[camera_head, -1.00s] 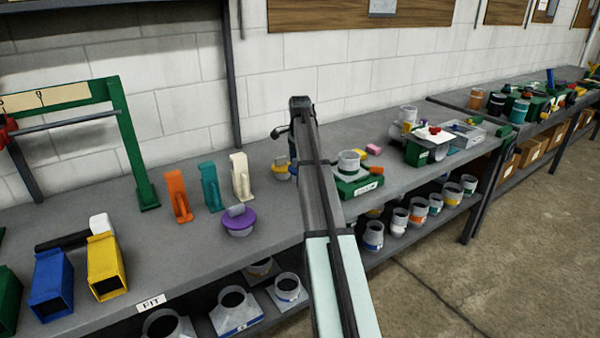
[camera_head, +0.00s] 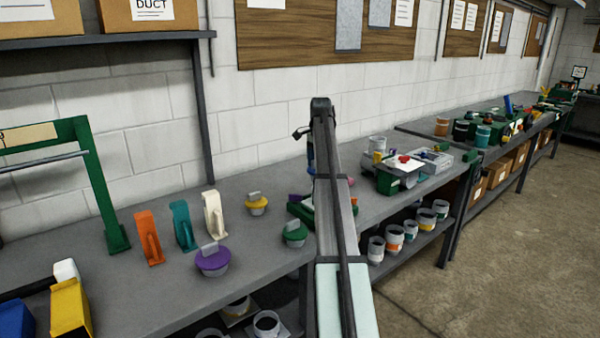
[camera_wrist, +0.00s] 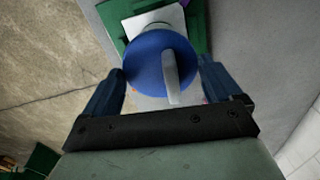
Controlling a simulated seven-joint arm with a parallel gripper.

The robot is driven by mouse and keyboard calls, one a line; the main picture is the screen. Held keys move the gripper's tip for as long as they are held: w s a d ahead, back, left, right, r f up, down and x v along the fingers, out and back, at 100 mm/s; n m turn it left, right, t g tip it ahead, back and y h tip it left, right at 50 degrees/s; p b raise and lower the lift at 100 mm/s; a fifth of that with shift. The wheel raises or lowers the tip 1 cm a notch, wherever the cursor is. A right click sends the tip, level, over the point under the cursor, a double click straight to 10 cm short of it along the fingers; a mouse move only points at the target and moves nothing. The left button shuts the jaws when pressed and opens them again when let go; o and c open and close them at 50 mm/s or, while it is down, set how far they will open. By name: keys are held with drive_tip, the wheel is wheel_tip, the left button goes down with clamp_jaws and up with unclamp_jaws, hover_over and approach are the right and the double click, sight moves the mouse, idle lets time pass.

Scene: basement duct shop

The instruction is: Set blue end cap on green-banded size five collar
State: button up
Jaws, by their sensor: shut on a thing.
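The blue end cap (camera_wrist: 145,62), a round disc with a grey upright handle, is between the fingers of my gripper (camera_wrist: 162,72) in the wrist view. My gripper is shut on it. Beneath it lies a green block (camera_wrist: 117,15) with a pale plate (camera_wrist: 180,18); a curved grey rim, likely the collar's, shows just past the cap's edge. The cap hides most of this, so I cannot tell whether cap and collar touch. In the head view my arm hides the cap and collar; part of the green block (camera_head: 300,211) shows left of it.
Purple (camera_head: 213,261), green (camera_head: 294,233) and yellow (camera_head: 256,204) caps stand on the bench left of my arm. Orange (camera_head: 149,238), teal (camera_head: 184,223) and cream (camera_head: 214,214) upright pieces stand farther left. A clear bin (camera_head: 432,160) is to the right. Collars fill the shelf below.

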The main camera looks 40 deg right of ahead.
drive_tip(key=shift+s+d+r, duration=0.1)
drive_tip(key=shift+s+d, duration=0.05)
drive_tip(key=shift+d, duration=0.3)
drive_tip(key=shift+s+d+r, duration=0.1)
drive_tip(key=shift+s+d, duration=0.05)
drive_tip(key=shift+d, duration=0.25)
drive_tip(key=shift+f, duration=2.9)
drive_tip(key=shift+f, duration=0.5)
drive_tip(key=o, duration=0.8)
drive_tip(key=shift+c, duration=0.2)
drive_tip(key=shift+r, duration=5.5)
